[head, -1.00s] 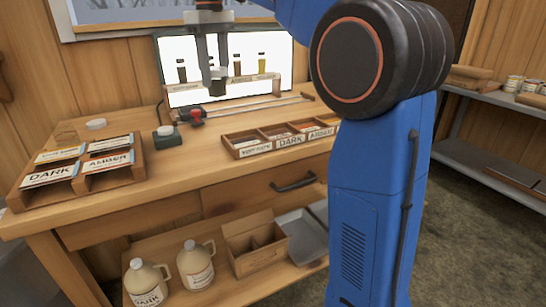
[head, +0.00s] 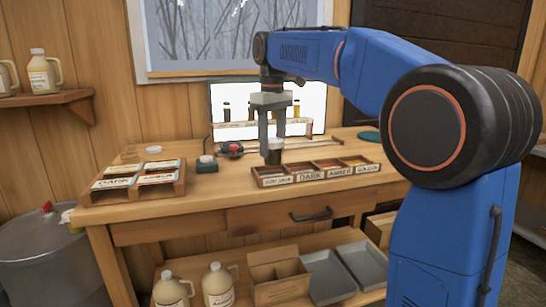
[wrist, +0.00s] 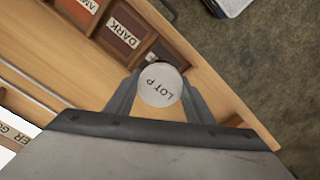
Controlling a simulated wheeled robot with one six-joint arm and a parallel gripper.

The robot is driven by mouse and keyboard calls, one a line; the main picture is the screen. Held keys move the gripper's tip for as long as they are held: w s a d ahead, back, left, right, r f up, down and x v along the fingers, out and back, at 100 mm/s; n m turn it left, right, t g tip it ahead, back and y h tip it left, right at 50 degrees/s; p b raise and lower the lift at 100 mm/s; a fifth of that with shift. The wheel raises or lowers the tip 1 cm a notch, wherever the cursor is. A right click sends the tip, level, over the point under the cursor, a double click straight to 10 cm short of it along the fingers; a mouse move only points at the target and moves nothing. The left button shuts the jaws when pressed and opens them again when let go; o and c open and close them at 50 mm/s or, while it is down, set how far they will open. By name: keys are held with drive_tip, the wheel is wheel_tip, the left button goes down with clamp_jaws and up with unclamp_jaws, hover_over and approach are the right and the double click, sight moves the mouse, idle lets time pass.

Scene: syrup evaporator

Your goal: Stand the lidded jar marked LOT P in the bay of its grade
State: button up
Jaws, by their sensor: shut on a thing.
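My gripper (head: 272,148) is shut on the jar marked LOT P. The jar (head: 275,157) is upright and dark-bodied in the head view. Its pale round lid (wrist: 162,86) reads LOT P in the wrist view, between the two fingers. The wooden grade tray (head: 315,174) stands on the bench with labelled bays: VERY DARK at the left, then DARK, AMBER and GOLDEN. The jar is at the tray's left end, by the VERY DARK bay. I cannot tell whether its base is over the bay or behind it. The DARK label (wrist: 124,35) shows beside it in the wrist view.
A lit panel (head: 305,103) with sample bottles on a rack stands behind. A card tray (head: 135,188) is on the bench's left, with a small dark green device (head: 207,164) beside it. A red-ended tool (head: 230,150) lies behind the tray. Jugs and trays fill the lower shelf.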

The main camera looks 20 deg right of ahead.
sight(272, 155)
drive_tip(key=shift+f, duration=1.85)
drive_tip(key=o, duration=1.3)
drive_tip(key=shift+f, duration=0.1)
wheel_tip(272, 155, up, 12)
drive_tip(key=shift+r, duration=0.15)
